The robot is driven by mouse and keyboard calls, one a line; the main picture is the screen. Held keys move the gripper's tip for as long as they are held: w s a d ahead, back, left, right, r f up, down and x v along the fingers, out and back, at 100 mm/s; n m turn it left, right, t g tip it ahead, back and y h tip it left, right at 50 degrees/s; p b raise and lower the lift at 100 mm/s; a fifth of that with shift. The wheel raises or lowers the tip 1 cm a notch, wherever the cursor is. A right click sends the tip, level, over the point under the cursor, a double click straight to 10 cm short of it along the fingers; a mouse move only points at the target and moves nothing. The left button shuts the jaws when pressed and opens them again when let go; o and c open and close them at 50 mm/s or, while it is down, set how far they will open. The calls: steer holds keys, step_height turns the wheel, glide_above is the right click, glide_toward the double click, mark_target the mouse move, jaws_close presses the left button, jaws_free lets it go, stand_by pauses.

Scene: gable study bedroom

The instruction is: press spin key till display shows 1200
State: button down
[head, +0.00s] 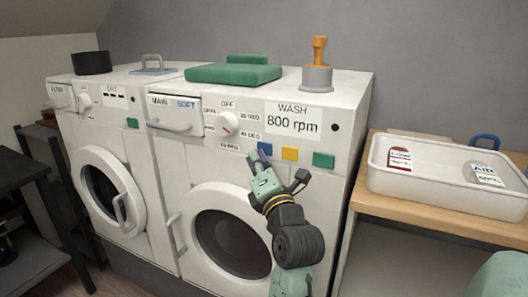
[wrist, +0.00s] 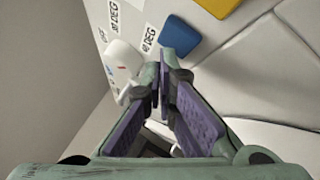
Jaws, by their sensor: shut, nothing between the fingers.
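The right machine (head: 345,105) has a display (head: 293,120) reading "WASH 800 rpm". Below it are a blue key (head: 266,148), a yellow key (head: 290,154) and a green key (head: 323,160); I see no legible label on them. My gripper (head: 256,157) is shut and empty, its tips just at the lower left of the blue key. In the wrist view, the blue key (wrist: 180,36) shows beyond the fingertips (wrist: 162,78), and the yellow key (wrist: 218,4) is at the top edge. Whether the tips touch the panel I cannot tell.
A white dial (head: 227,124) sits left of the keys, close to my fingers in the wrist view (wrist: 122,60). The left machine (head: 75,125) is marked DRY. A white tray (head: 440,193) stands on a wooden surface at right.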

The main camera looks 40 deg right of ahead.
steer(key=shift+w+d+b, duration=0.2)
steer(key=shift+d+b, duration=0.2)
steer(key=shift+d, duration=0.15)
stand_by(0.6)
steer(key=shift+a, duration=0.1)
steer(key=shift+s+a+b, duration=0.3)
steer(key=shift+a+b, duration=0.05)
steer(key=shift+a, duration=0.3)
steer(key=shift+a, duration=0.1)
steer(key=a, duration=0.1)
steer(key=s+a, duration=0.1)
steer(key=a, duration=0.1)
steer(key=s+a+b, duration=0.1)
steer(key=shift+a, duration=0.2)
stand_by(0.3)
stand_by(0.7)
